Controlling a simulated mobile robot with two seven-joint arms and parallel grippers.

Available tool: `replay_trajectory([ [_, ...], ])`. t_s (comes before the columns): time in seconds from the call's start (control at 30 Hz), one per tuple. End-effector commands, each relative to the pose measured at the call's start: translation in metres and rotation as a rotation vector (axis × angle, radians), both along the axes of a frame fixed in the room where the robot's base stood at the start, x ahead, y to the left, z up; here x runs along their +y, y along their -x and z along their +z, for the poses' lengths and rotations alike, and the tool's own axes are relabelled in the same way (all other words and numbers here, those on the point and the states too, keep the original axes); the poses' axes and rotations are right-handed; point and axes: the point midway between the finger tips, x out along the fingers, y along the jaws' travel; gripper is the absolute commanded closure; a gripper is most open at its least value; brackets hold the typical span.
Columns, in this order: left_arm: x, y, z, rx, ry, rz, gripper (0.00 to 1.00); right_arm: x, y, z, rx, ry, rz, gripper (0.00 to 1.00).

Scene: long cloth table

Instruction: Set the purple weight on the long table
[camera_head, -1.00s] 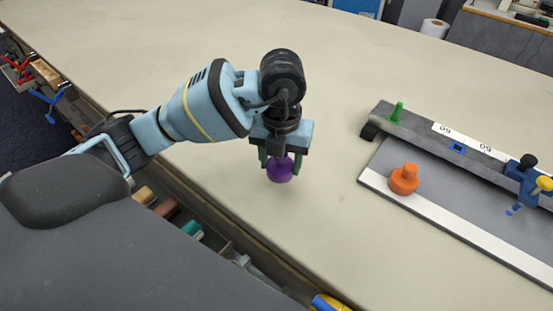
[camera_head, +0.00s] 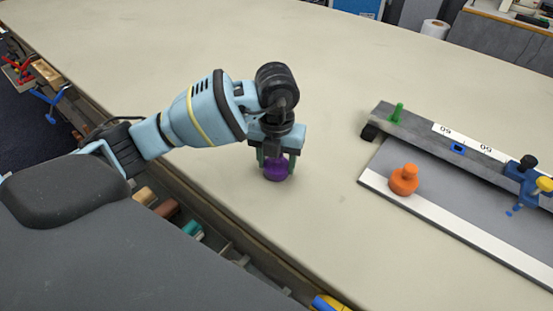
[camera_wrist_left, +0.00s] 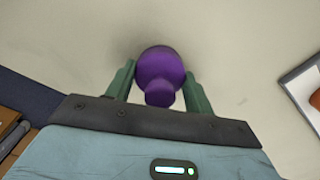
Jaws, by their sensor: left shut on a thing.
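The purple weight (camera_head: 276,171) is between the green fingers of my left gripper (camera_head: 276,160), over the long table (camera_head: 180,75) near its front edge. My left gripper is shut on it and points down. The weight looks upright and at or very near the cloth; I cannot tell whether its base touches. In the left wrist view the weight (camera_wrist_left: 160,70) shows from above, its knob toward the gripper body, with a finger of the gripper (camera_wrist_left: 158,95) on each side. My right gripper is not in view.
An orange weight (camera_head: 403,180) stands on a grey board with a white edge (camera_head: 440,214) at the right. A grey rail (camera_head: 412,127) there carries a green peg (camera_head: 397,112) and a blue clamp (camera_head: 522,180). Open cloth surrounds my left gripper. Bins with tools lie below the front edge.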

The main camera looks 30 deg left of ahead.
Motion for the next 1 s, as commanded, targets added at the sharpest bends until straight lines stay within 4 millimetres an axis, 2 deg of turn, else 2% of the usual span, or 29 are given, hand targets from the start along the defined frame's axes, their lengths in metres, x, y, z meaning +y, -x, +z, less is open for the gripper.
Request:
replay_trajectory([
  [0.27, 0.000, -0.001, 0.000, -0.003, 0.001, 0.000, 0.98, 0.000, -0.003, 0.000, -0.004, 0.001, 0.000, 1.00],
  [0.3, 0.000, 0.000, -0.002, 0.000, 0.000, 0.000, 0.45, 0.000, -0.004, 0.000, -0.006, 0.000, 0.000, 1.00],
  [0.47, 0.000, 0.000, -0.002, 0.000, 0.000, 0.000, 0.25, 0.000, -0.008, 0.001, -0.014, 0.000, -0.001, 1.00],
  [0.77, 0.000, 0.000, 0.000, -0.001, 0.000, 0.000, 0.25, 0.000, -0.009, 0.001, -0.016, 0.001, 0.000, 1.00],
  [0.87, 0.000, -0.001, 0.007, -0.003, 0.001, 0.000, 0.25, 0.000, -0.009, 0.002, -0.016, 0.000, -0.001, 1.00],
  [1.0, -0.001, -0.001, 0.029, -0.007, 0.001, -0.001, 0.25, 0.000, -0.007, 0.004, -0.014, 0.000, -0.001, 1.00],
])
